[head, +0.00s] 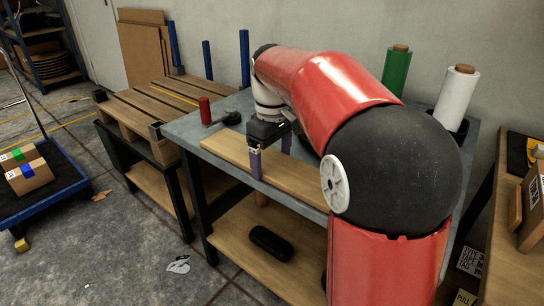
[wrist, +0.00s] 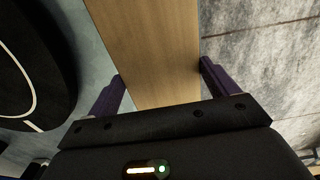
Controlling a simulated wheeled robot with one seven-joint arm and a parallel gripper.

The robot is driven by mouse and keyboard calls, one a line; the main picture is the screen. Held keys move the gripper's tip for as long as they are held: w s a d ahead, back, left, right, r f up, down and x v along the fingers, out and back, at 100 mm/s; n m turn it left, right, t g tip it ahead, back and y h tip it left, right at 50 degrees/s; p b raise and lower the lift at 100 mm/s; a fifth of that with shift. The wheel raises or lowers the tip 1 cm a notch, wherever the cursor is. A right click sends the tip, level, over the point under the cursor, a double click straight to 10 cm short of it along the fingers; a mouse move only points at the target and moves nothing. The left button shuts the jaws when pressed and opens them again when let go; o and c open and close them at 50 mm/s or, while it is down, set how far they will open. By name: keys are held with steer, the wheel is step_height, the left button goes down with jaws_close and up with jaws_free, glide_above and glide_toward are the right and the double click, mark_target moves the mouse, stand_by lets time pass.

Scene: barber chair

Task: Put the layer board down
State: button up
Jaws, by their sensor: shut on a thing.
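The layer board is a long, light wooden plank (head: 222,150) lying lengthwise along the front edge of the grey worktable (head: 180,127). It looks level with the tabletop, but I cannot tell whether it rests on it or is just above. My gripper (head: 270,153) points down over the board, with one purple finger on each long side. In the wrist view the board (wrist: 150,50) runs between the fingers of my gripper (wrist: 158,85), which is shut across its width. Floor shows directly beside the board's right edge there. My red arm hides the board's right end.
A red cylinder (head: 205,110) and a dark object (head: 232,118) stand behind the board. Green (head: 396,72) and white (head: 456,100) rolls stand at the back right. A black case (head: 271,243) lies on the lower shelf. A slatted wooden platform (head: 160,100) adjoins on the left.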

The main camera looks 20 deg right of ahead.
mark_target(272, 163)
steer(key=shift+f, duration=0.15)
steer(key=o, duration=1)
steer(key=shift+c, duration=0.2)
step_height(272, 163, up, 12)
steer(key=p, duration=0.2)
steer(key=shift+r, duration=0.2)
steer(key=shift+s, duration=0.1)
